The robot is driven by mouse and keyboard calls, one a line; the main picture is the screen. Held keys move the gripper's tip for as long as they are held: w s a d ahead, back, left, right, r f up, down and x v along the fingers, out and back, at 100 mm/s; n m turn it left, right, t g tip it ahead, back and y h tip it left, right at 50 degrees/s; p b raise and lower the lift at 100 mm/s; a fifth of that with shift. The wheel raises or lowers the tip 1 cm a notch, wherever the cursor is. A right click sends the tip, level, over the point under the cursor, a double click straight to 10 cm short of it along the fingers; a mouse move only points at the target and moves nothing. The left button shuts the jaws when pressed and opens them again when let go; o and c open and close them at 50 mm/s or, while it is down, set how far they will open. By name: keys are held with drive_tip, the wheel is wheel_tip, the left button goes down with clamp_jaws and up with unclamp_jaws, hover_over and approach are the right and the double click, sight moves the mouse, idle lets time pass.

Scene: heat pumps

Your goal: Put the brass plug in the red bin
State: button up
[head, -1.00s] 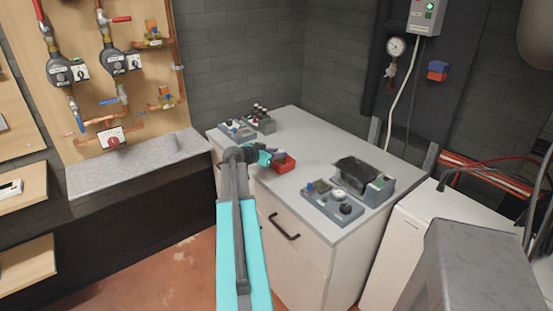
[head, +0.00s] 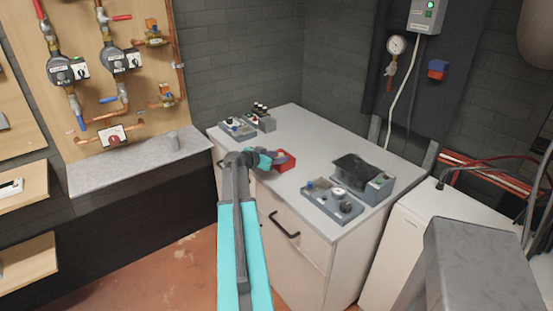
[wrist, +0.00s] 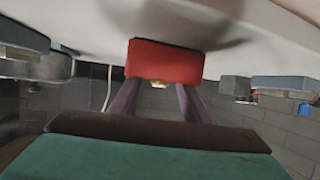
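The red bin (head: 284,164) stands on the grey worktop (head: 345,236), near its left edge. My gripper (head: 283,155) is at the bin, and its dark fingers cover part of it from the head camera. In the wrist view, the red bin (wrist: 165,62) hides both fingertips behind its near wall. The two fingers (wrist: 158,92) stand apart on either side of a small brass-coloured piece (wrist: 160,86), which looks like the brass plug and shows just past the bin's rim. Whether the fingers touch it is hidden. The plug cannot be made out in the head view.
A grey block with dark knobs (head: 264,118) and a grey tray of parts (head: 237,129) stand at the worktop's back left. A grey tray with round parts (head: 331,203) and a grey box with a black top (head: 365,178) stand at the right.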

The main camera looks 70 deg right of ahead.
drive_tip(key=shift+r, duration=0.1)
idle(0.3)
drive_tip(key=b+v, duration=0.2)
drive_tip(key=v, duration=1)
drive_tip(key=shift+b, duration=0.35)
drive_tip(key=shift+w, duration=0.1)
